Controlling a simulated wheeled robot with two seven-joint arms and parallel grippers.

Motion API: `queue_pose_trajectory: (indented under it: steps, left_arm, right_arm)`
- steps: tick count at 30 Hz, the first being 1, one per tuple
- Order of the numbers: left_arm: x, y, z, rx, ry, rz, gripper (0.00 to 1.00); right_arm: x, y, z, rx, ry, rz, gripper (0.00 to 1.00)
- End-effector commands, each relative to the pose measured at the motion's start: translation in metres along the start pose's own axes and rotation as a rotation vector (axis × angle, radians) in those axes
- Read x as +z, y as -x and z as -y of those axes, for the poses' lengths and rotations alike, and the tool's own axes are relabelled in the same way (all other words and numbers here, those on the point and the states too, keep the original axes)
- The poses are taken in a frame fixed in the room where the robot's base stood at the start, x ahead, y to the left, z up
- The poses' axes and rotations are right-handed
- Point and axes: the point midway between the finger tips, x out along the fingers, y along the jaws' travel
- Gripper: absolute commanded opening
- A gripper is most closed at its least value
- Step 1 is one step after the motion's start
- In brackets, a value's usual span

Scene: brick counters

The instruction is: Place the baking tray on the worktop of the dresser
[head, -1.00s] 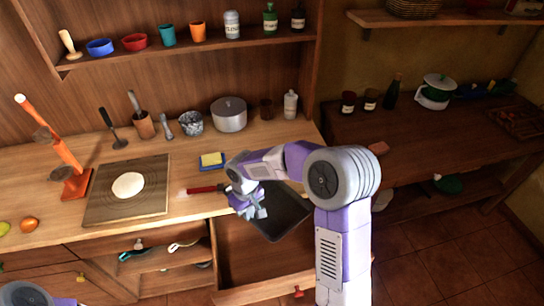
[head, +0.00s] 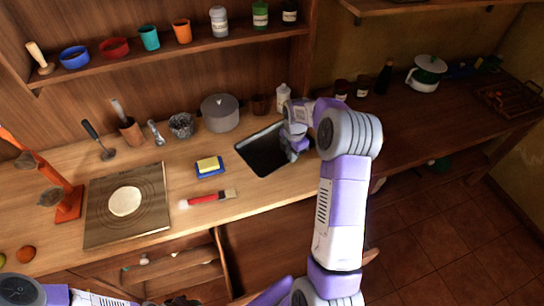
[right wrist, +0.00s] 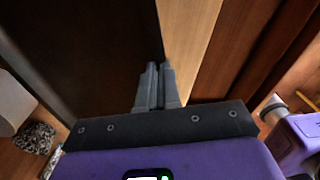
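The dark baking tray (head: 262,152) is over the right part of the dresser's wooden worktop (head: 225,150), in front of the grey pot. Whether it rests fully on the wood I cannot tell. My right gripper (head: 297,148) is at the tray's right edge. In the right wrist view its fingers (right wrist: 158,82) are close together on the edge of the tray (right wrist: 80,45), which fills the upper left. My left arm shows only at the bottom left of the head view; its gripper is not visible.
Behind the tray stand a grey lidded pot (head: 220,112), a brown cup (head: 261,104) and a white bottle (head: 283,97). A sponge on a blue base (head: 209,167) and a red-handled brush (head: 208,198) lie to its left. A board with dough (head: 125,201) is further left.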

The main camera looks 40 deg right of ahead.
Motion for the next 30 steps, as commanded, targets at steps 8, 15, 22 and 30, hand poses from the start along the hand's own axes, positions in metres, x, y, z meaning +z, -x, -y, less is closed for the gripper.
queue_pose_trajectory:
  steps: [8,15,22,30]
  left_arm:
    - [0.000,0.003,-0.001,0.000,0.000,0.001,0.43]
    - [0.000,0.002,-0.001,0.000,0.000,0.001,0.43]
    - [0.000,0.002,-0.001,0.000,0.000,0.001,0.43]
    - [0.000,0.003,-0.001,0.000,0.000,0.000,0.43]
  right_arm:
    - [0.012,-0.021,0.005,-0.003,0.079,0.001,0.00]
    - [0.012,-0.057,0.004,0.001,0.079,0.003,0.00]
    - [0.012,-0.079,0.005,-0.001,0.079,0.003,0.00]
    - [0.013,-0.097,0.004,0.004,0.078,0.005,0.00]
